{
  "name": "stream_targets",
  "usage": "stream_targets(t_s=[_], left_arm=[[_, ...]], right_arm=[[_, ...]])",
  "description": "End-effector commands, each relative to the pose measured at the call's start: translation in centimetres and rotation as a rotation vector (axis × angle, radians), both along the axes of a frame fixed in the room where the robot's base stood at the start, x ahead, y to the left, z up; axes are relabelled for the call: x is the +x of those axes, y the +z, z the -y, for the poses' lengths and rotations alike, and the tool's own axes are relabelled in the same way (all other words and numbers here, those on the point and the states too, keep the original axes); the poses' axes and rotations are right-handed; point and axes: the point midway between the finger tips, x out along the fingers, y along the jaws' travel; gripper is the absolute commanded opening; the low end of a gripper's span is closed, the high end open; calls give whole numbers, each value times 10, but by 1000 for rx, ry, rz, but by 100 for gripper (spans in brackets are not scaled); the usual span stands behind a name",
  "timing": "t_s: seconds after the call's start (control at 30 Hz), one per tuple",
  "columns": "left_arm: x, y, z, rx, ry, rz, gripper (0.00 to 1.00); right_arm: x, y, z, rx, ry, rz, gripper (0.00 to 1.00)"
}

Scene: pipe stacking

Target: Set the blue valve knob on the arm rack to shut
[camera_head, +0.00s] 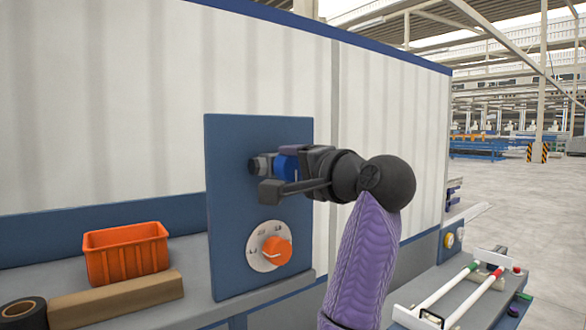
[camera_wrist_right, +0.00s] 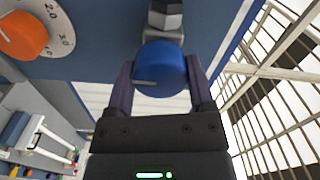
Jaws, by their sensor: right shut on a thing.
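The blue valve knob (camera_head: 286,166) sits on a grey metal fitting on the upper part of an upright blue panel (camera_head: 226,200). It also shows in the right wrist view (camera_wrist_right: 160,66), with a pale pointer line running roughly sideways on its face. My right gripper (camera_head: 280,173) reaches in from the right and is shut on the knob, one finger on each side in the wrist view. In the head view the gripper hides part of the knob and its fitting. My left gripper is not in view.
An orange dial (camera_head: 276,250) with a numbered plate is on the panel below the knob. An orange bin (camera_head: 125,255), a brown block (camera_head: 118,302) and a black roll (camera_head: 22,311) are on the grey bench at left. A rack with rods (camera_head: 449,296) stands at lower right.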

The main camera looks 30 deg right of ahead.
Motion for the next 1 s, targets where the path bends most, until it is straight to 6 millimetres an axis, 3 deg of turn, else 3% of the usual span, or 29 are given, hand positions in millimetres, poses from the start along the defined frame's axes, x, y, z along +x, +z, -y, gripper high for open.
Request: stream_targets(t_s=[0.1, 0.13, 0.27, 0.57, 0.8, 1.0], left_arm=[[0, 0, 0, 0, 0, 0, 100], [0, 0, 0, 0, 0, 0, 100], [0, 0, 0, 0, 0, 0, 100], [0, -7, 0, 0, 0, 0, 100], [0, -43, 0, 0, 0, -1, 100], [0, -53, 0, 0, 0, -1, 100]], right_arm=[[0, 1, 1, 2, -1, 2, 10], [0, 1, 1, 2, -1, 2, 71], [0, 0, 0, 1, -1, 1, 98], [-8, -2, 1, 0, 0, 2, 100], [-67, -5, 6, 0, -3, 8, 100], [-97, -2, 9, 1, -2, 3, 100]])
